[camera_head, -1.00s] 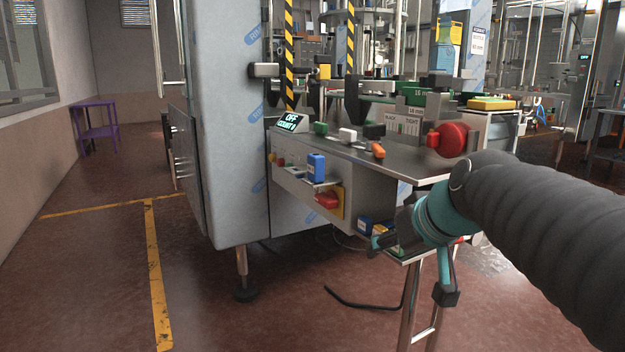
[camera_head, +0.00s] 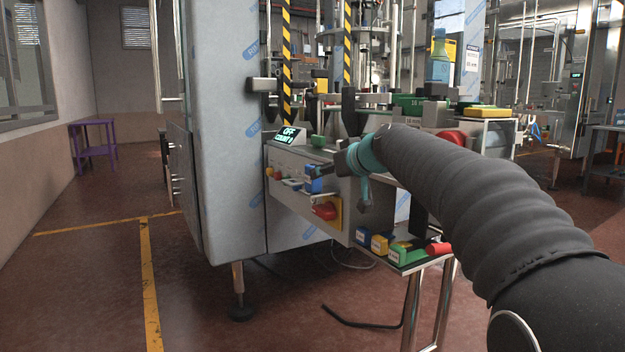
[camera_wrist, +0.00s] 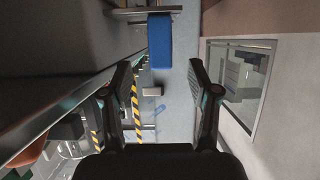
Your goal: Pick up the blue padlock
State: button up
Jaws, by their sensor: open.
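A blue padlock (camera_head: 313,185) sits on a small ledge on the front of the machine's control panel, partly hidden by my gripper in the head view. In the wrist view the same blue body (camera_wrist: 160,42) shows ahead, near the top of the picture, roughly centred between the fingers and a little beyond their tips. My gripper (camera_wrist: 160,66) is open, with nothing between its fingers. Another blue block (camera_head: 363,237) lies on a low shelf below, beside yellow and green ones.
A red rotary switch (camera_head: 325,211) on a yellow plate is just below the padlock. A lit display (camera_head: 289,134) stands above left. The low shelf also holds a red cylinder (camera_head: 438,249).

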aim_at(313, 185)
jog(key=shift+r+p+x, duration=0.1)
jog(key=shift+p+x, duration=0.3)
jog(key=shift+x, duration=1.55)
jog(key=shift+r+p+x, duration=0.15)
jog(key=shift+p+x, duration=0.25)
jog(key=shift+x, duration=1.6)
jog(key=shift+a, duration=0.1)
grip_shut()
